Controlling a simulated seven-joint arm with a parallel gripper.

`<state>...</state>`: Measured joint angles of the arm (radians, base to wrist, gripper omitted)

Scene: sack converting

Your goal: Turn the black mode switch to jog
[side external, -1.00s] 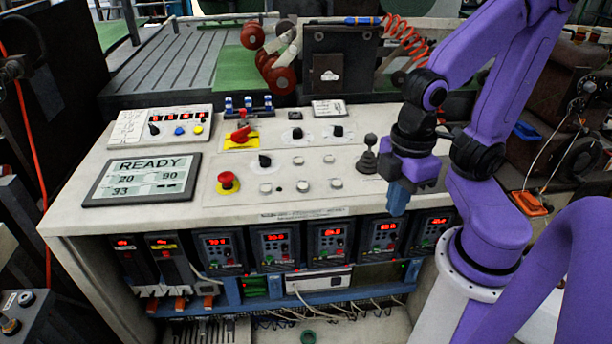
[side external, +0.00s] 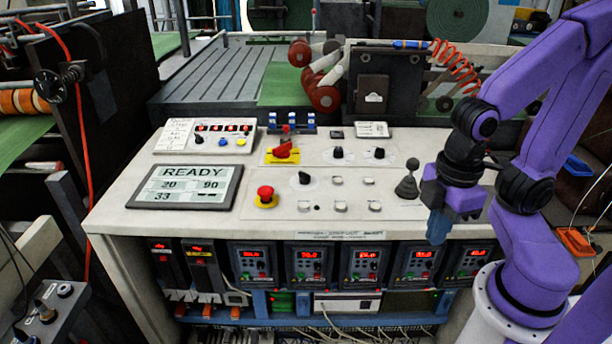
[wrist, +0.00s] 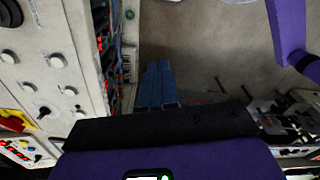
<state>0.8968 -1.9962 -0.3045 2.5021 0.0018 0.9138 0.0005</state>
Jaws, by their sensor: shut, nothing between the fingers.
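Several black rotary knobs are on the pale console top, and I cannot read which is the mode switch. One black knob (side external: 304,178) is right of the red stop button. Two more, a middle knob (side external: 338,153) and a right knob (side external: 379,153), sit farther back. A small black knob (side external: 198,139) is on the raised box at left. My gripper (side external: 438,238) is shut and empty, pointing down beyond the console's front right edge, apart from all knobs. In the wrist view its blue fingers (wrist: 158,84) are together over the floor.
A black joystick (side external: 407,182) stands close left of my gripper. A red stop button (side external: 265,195), a red handle on a yellow plate (side external: 283,152) and a READY display (side external: 185,186) are farther left. Drive units (side external: 360,266) line the console front below.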

